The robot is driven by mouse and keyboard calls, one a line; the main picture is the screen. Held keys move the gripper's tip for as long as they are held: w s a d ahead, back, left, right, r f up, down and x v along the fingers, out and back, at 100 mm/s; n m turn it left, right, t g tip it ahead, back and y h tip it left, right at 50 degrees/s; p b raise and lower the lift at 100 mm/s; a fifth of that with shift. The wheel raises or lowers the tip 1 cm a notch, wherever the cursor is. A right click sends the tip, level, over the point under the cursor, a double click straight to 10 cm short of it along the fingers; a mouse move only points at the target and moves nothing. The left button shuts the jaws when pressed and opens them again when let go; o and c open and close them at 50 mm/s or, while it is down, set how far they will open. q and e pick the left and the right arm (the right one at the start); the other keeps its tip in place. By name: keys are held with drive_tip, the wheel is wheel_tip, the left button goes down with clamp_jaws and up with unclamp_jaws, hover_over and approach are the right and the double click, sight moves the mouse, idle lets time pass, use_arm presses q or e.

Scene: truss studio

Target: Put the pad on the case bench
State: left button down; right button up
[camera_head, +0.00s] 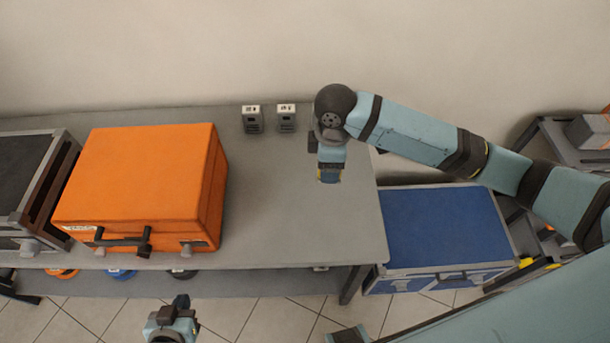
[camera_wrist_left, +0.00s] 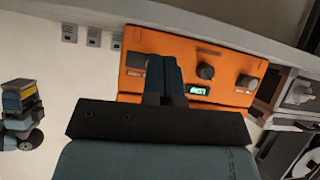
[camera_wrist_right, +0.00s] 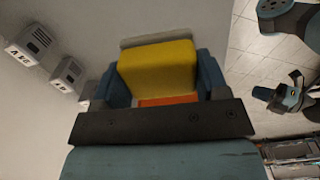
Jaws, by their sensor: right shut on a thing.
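My right gripper (camera_head: 329,178) points down over the right end of the grey case bench (camera_head: 300,225). It is shut on the pad, a yellow block (camera_wrist_right: 158,65) with a grey edge, seen between the fingers in the right wrist view. The fingers mostly hide the pad in the head view. The pad looks held above the bench top; the gap is hard to judge. My left gripper (camera_head: 181,301) is low in front of the bench. Its fingers (camera_wrist_left: 163,75) are together, with nothing between them in the left wrist view.
A large orange case (camera_head: 140,185) stands on the bench's left half, beside a grey-black case (camera_head: 25,180). Two small grey units (camera_head: 252,120) (camera_head: 286,118) stand by the wall. A blue case (camera_head: 440,225) lies right of the bench. The bench's right part is clear.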

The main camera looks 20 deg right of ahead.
drive_tip(key=w+a+n+b, duration=0.1)
drive_tip(key=a+n+b, duration=0.3)
drive_tip(key=n, duration=0.5)
drive_tip(key=n+b, duration=1)
drive_tip(key=n, duration=0.4)
hover_over(307, 210)
wheel_tip(307, 210, down, 14)
drive_tip(key=shift+a+r, duration=0.1)
drive_tip(key=shift+a, duration=0.05)
drive_tip(key=shift+f, duration=2.3)
drive_tip(key=o, duration=0.8)
drive_tip(key=shift+f, duration=0.1)
